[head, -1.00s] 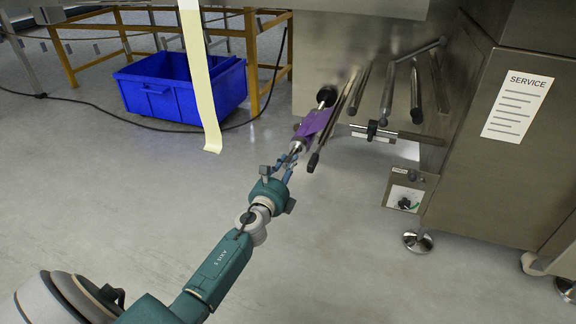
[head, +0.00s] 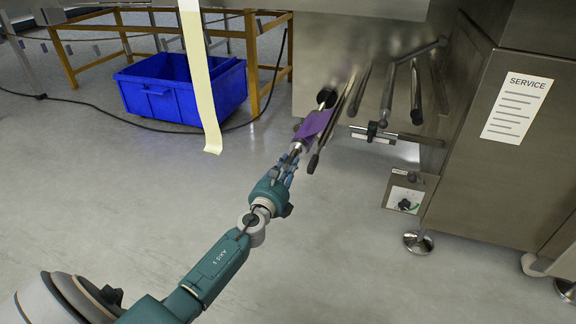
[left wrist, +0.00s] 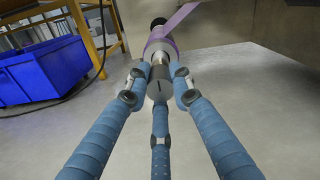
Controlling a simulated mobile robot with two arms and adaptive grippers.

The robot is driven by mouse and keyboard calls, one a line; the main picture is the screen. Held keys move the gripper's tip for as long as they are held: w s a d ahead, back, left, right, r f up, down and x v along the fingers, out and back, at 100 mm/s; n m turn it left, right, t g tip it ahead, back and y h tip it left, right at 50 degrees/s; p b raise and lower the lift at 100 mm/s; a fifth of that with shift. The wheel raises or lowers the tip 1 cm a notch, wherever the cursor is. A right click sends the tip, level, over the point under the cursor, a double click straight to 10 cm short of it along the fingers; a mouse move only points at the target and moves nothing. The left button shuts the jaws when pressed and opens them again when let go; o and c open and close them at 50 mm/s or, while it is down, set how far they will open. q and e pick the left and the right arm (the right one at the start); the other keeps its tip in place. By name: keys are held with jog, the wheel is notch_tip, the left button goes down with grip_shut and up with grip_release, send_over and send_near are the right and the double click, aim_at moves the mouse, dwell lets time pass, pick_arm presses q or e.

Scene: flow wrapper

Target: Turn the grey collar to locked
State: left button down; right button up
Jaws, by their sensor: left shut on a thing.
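The grey collar (left wrist: 156,90) sits at the near end of a metal spindle in the left wrist view, with a short dark mark on it. My left gripper (left wrist: 159,78) is shut on the collar, with two blue fingers at its sides and one below. In the head view my left gripper (head: 291,160) reaches up and right to the spindle's near end, and its fingers largely hide the collar there. Purple film (head: 313,125) is wound on the spindle beyond the collar; it also shows in the left wrist view (left wrist: 184,19). I cannot read a locked mark.
Several metal rollers (head: 388,95) stick out just right of the spindle. A small control box with a knob (head: 408,194) hangs below them. A pale strip (head: 203,90) hangs left of the spindle. A blue crate (head: 185,90) stands on the floor behind. The floor around my arm is clear.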

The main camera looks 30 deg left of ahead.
pick_arm(q)
jog(key=shift+d+f, duration=0.2)
jog(key=shift+d, duration=0.1)
jog(key=c, duration=1.5)
grip_release()
jog(key=shift+c, duration=0.2)
jog(key=shift+a, duration=0.1)
jog(key=v, duration=1.2)
